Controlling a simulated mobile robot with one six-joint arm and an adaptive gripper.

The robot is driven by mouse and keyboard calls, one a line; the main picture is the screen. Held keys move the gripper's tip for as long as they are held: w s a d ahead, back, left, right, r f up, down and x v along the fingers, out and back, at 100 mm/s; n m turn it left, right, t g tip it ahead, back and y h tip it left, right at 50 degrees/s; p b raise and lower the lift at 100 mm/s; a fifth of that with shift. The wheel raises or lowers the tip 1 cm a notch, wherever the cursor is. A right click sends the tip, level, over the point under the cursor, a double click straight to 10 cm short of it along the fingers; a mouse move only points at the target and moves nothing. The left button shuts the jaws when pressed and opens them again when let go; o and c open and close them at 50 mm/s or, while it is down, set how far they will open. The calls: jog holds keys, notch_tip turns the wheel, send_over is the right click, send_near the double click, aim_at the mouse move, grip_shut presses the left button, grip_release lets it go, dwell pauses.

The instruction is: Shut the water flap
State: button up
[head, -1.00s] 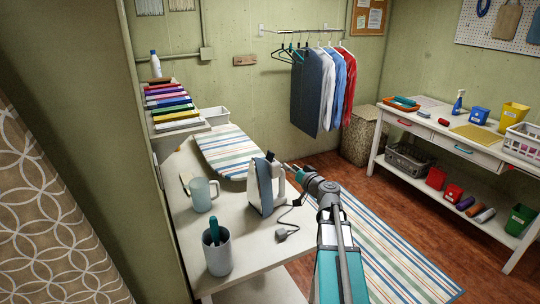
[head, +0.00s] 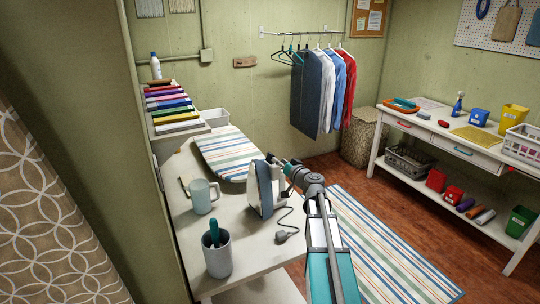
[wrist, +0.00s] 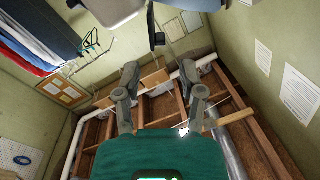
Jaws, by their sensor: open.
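A white iron (head: 277,184) with a blue-grey soleplate (head: 264,188) stands upright on its heel on the white table. A small dark piece sticks up at its tip (head: 271,158); I cannot tell for sure whether this is the water flap. My gripper (head: 283,163) is just right of the iron's upper end, partly hidden by it. In the wrist view my gripper (wrist: 163,90) is open with nothing between its fingers. A dark tab (wrist: 156,30) hangs ahead of the fingertips, beside pale parts (wrist: 105,8) that look like the iron; contact is not visible.
The iron's cord and plug (head: 283,236) lie on the table. A mug (head: 202,196), a grey cup (head: 217,255) and a striped ironing board (head: 226,153) stand around the iron. Hanging clothes (head: 310,95) are behind. Right of the table is open floor with a striped rug (head: 385,245).

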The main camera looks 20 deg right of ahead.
aim_at(272, 155)
jog(key=shift+w+a, duration=0.2)
jog(key=shift+w, duration=0.95)
jog(key=shift+w+a, duration=0.15)
jog(key=shift+w, duration=1.05)
jog(key=shift+w+a, duration=0.2)
jog(key=shift+w, duration=0.95)
grip_shut()
